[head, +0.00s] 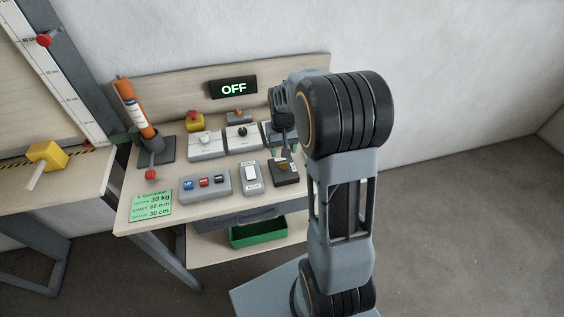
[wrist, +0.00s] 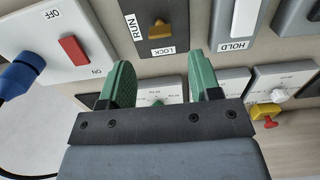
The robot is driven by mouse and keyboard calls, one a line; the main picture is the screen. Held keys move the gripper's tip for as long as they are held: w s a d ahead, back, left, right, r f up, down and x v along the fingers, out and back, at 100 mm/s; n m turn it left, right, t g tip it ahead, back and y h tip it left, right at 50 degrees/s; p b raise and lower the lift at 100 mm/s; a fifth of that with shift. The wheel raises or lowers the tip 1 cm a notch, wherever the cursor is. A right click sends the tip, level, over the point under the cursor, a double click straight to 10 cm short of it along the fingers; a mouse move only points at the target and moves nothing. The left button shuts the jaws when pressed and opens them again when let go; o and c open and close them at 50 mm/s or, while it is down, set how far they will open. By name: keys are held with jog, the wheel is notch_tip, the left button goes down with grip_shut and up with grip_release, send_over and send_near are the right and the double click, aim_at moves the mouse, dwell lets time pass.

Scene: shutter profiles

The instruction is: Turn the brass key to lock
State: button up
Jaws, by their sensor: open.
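The brass key (wrist: 160,32) sits in a dark switch box with a RUN label on its left and a LOCK label below it in the wrist view. Its exact angle is hard to tell. The dark box (head: 285,178) shows at the right of the bench in the head view, with the key small on it. My gripper (wrist: 162,78) is open and empty, its two green fingers apart. In the wrist view the key lies beyond the fingertips, in line with the gap between them, and not touching. My arm hides part of the bench's right side in the head view.
A grey box with a red ON/OFF rocker (wrist: 73,50) and a blue plug (wrist: 18,78) lie left in the wrist view. A white HOLD rocker (wrist: 245,15) is on the right. A display reading OFF (head: 233,88) stands at the back. A green tray (head: 258,232) sits below.

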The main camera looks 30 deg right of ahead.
aim_at(283, 166)
jog(key=shift+f, duration=3.5)
jog(key=c, duration=0.9)
